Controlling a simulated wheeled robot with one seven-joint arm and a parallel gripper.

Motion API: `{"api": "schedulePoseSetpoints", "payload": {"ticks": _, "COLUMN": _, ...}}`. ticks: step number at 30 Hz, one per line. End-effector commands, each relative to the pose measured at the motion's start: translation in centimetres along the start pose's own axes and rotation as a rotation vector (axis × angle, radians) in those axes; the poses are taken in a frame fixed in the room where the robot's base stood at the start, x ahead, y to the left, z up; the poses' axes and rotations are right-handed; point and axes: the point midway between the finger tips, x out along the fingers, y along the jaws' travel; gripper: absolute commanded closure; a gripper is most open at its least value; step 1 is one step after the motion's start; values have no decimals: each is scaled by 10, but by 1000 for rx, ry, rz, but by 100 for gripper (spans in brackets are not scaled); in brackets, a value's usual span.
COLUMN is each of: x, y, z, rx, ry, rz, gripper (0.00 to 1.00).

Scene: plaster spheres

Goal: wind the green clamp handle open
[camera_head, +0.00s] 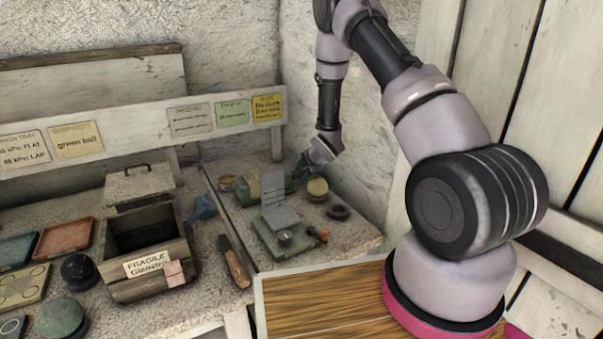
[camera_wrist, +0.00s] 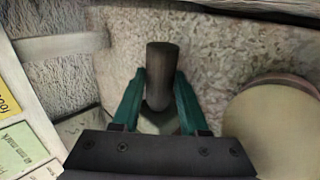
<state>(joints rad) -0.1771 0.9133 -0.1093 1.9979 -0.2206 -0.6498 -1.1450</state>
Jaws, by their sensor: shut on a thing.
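My gripper (camera_wrist: 160,95) has two teal fingers, one on each side of a dark, rounded, upright handle (camera_wrist: 162,65), and is shut on it. A pale greenish part (camera_wrist: 158,124) shows below the handle between the fingers. The handle looks dark grey-brown in the wrist view, not clearly green. In the head view my gripper (camera_head: 303,168) is at the back of the right-hand bench, beside a green block-like fixture (camera_head: 273,184). The handle is too small or hidden to make out there.
A round cream-topped pot (camera_wrist: 278,128) stands close right of my gripper; it also shows in the head view (camera_head: 317,186). A dark ring (camera_head: 338,212) and a green-based device (camera_head: 270,240) lie nearer.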

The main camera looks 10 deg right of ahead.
Motion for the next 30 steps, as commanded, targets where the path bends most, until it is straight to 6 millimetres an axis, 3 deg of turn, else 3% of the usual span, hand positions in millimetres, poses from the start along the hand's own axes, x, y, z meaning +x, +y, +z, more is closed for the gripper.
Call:
{"api": "schedulePoseSetpoints", "payload": {"ticks": 10, "x": 0, "y": -1, "z": 1, "rx": 0, "ry": -1, "rz": 0, "gripper": 100}}
{"api": "schedulePoseSetpoints", "payload": {"ticks": 11, "x": 0, "y": -1, "z": 1, "rx": 0, "ry": -1, "rz": 0, "gripper": 53}}
{"api": "schedulePoseSetpoints", "payload": {"ticks": 13, "x": 0, "y": -1, "z": 1, "rx": 0, "ry": -1, "rz": 0, "gripper": 27}}
{"api": "schedulePoseSetpoints", "payload": {"ticks": 23, "x": -1, "y": 0, "z": 0, "rx": 0, "ry": -1, "rz": 2, "gripper": 27}}
{"api": "schedulePoseSetpoints", "payload": {"ticks": 26, "x": -8, "y": 1, "z": 0, "rx": -1, "ry": -1, "rz": 3, "gripper": 27}}
{"api": "schedulePoseSetpoints", "payload": {"ticks": 30, "x": -32, "y": 1, "z": 0, "rx": 0, "ry": -1, "rz": 3, "gripper": 27}}
